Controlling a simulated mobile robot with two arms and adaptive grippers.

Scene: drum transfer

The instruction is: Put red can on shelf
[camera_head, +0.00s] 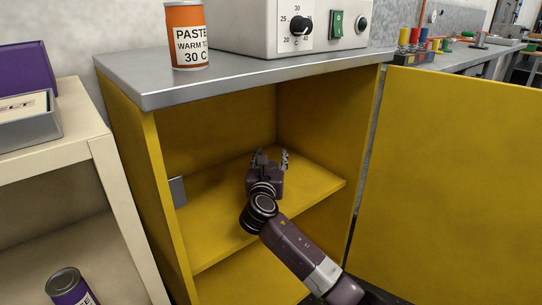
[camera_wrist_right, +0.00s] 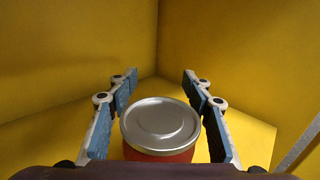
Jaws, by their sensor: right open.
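In the right wrist view a red can (camera_wrist_right: 160,130) with a silver lid sits upright between the spread blue-padded fingers of my right gripper (camera_wrist_right: 160,88). The gripper is open, with a gap at the sides of the can. In the head view my right gripper (camera_head: 273,160) reaches inside the yellow cabinet, over its middle shelf (camera_head: 215,215). The red can is hidden behind the gripper in the head view. The can's base is out of sight, so its contact with the shelf cannot be seen. My left gripper is out of view.
An orange paste can (camera_head: 187,35) and a white control box (camera_head: 290,28) stand on the cabinet's grey top (camera_head: 150,80). The cabinet door (camera_head: 450,170) is open at the right. A cream rack (camera_head: 70,150) at left holds a grey box (camera_head: 25,120) and a purple can (camera_head: 70,287).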

